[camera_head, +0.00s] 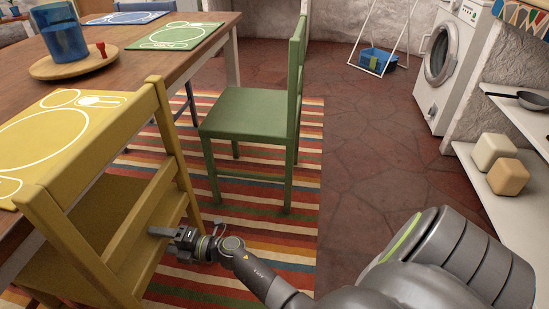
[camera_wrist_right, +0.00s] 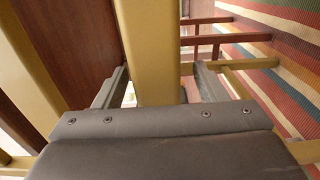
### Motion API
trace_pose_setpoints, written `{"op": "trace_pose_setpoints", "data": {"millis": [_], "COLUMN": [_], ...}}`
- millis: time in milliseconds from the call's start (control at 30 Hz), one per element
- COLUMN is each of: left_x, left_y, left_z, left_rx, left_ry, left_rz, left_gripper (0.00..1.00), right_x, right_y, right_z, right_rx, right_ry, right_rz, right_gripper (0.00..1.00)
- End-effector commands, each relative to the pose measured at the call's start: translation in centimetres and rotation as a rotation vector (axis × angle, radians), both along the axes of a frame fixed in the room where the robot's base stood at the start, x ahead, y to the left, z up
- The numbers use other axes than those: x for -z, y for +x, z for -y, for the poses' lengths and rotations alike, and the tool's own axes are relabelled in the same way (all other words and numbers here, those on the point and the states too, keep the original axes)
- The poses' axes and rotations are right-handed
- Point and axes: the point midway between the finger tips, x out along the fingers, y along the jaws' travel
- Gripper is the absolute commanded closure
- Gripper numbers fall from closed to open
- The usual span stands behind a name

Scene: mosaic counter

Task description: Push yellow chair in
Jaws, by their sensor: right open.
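The yellow chair (camera_head: 147,207) stands upright at the left, with its slatted back towards me and its front facing the wooden table (camera_head: 140,70). Part of its seat shows through the back; its far legs are hidden. My right gripper (camera_head: 163,240) is open, low at the near side of the chair's back, close to the lower slat. In the right wrist view, a yellow chair bar (camera_wrist_right: 148,45) shows between the two spread fingers (camera_wrist_right: 160,88); I cannot tell whether they touch it. My left gripper is not in view.
A green chair (camera_head: 250,112) stands on the striped rug (camera_head: 265,220) beyond the yellow one. The table holds a blue cup (camera_head: 63,40) on a round wooden board (camera_head: 85,66) and placemats. Shelves (camera_head: 500,195) and a washing machine (camera_head: 450,60) line the right.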

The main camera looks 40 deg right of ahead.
Motion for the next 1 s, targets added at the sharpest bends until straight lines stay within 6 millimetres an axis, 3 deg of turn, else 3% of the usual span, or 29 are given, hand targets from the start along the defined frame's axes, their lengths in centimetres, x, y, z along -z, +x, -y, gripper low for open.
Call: {"op": "trace_pose_setpoints", "data": {"millis": [467,1000], "left_x": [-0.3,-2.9], "left_y": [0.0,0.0], "left_z": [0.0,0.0], "left_rx": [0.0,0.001], "left_ry": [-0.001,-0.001], "left_rz": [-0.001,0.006], "left_gripper": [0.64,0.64], "right_x": [-0.3,-0.4], "right_y": [-0.3,-6.6], "right_z": [0.2,5.2], "right_rx": [0.0,0.0], "right_ry": [0.002,0.001], "right_rz": [0.003,0.003], "right_gripper": [0.35,0.35]}}
